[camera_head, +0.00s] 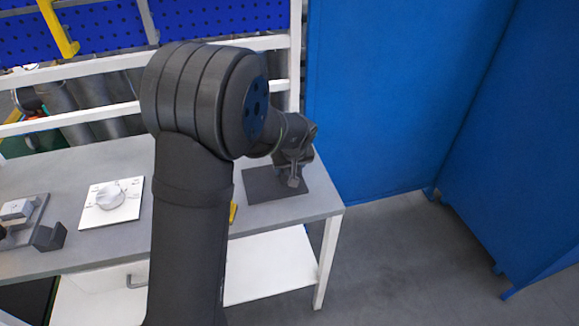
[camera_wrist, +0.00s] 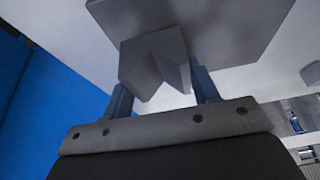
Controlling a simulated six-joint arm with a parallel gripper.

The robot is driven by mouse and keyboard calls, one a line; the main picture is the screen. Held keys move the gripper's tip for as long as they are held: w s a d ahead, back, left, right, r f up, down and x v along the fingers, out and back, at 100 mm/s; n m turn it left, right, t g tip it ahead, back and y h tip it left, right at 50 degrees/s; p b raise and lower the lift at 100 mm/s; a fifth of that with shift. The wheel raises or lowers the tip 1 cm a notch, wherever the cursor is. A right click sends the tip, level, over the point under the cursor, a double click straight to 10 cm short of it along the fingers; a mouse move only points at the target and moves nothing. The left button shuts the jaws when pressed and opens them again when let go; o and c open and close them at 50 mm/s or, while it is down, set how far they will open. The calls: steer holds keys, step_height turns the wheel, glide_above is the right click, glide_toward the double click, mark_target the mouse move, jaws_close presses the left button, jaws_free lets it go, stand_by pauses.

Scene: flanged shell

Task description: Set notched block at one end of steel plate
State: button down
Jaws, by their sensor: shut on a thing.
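The notched block (camera_wrist: 150,62) is grey with a V-shaped notch and sits between the two fingers of my gripper (camera_wrist: 162,82) in the wrist view. My gripper (camera_head: 293,179) is shut on it. In the head view the block is small and mostly hidden by the gripper. The steel plate (camera_head: 262,188) is a flat dark grey rectangle at the right end of the table. It also shows behind the block in the wrist view (camera_wrist: 245,45). My gripper is over the right part of the plate. I cannot tell whether the block touches the plate.
A white square plate (camera_head: 132,186) with a pale round flanged part (camera_head: 112,199) lies left of my arm. A grey fixture (camera_head: 20,235) and a dark block (camera_head: 49,237) stand at far left. A yellow item (camera_head: 233,211) is partly hidden by my arm. Blue panels (camera_head: 400,90) stand right.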

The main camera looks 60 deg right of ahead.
mark_target(289, 171)
steer(key=c, duration=0.5)
jaws_free()
steer(key=shift+f, duration=0.1)
steer(key=v, duration=1.2)
steer(key=x, duration=1.2)
step_height(289, 171, up, 2)
steer(key=shift+r, duration=0.95)
